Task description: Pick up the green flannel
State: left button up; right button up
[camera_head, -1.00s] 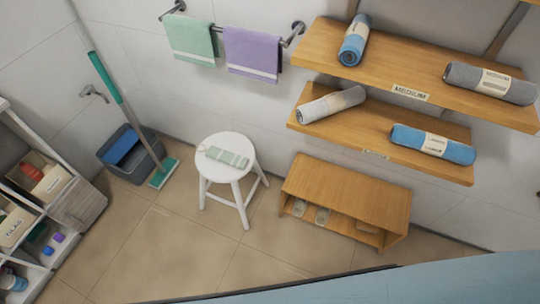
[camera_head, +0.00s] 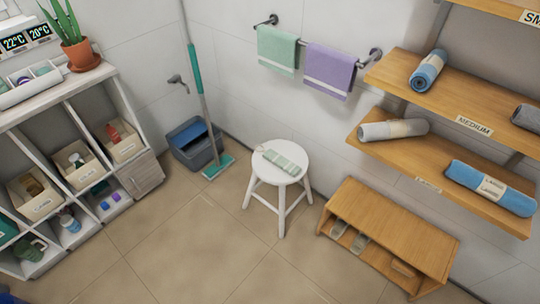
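A small folded green cloth with pale stripes (camera_head: 283,161) lies flat on the seat of a white round stool (camera_head: 296,177). A larger green towel with a white band (camera_head: 277,50) hangs on the wall rail, left of a purple towel (camera_head: 328,71). The frame does not show which green cloth is the flannel. Neither of my grippers is in view.
Left stands a white shelf unit (camera_head: 55,100) with labelled bins. A bucket (camera_head: 192,144) and green mop (camera_head: 217,166) stand in the corner. Wooden shelves (camera_head: 460,85) with rolled towels and a low wooden bench (camera_head: 392,228) are right. Floor before the stool is clear.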

aim_at(291, 168)
jog(key=z, duration=0.35)
jog(key=i, duration=1)
jog(key=z, duration=0.75)
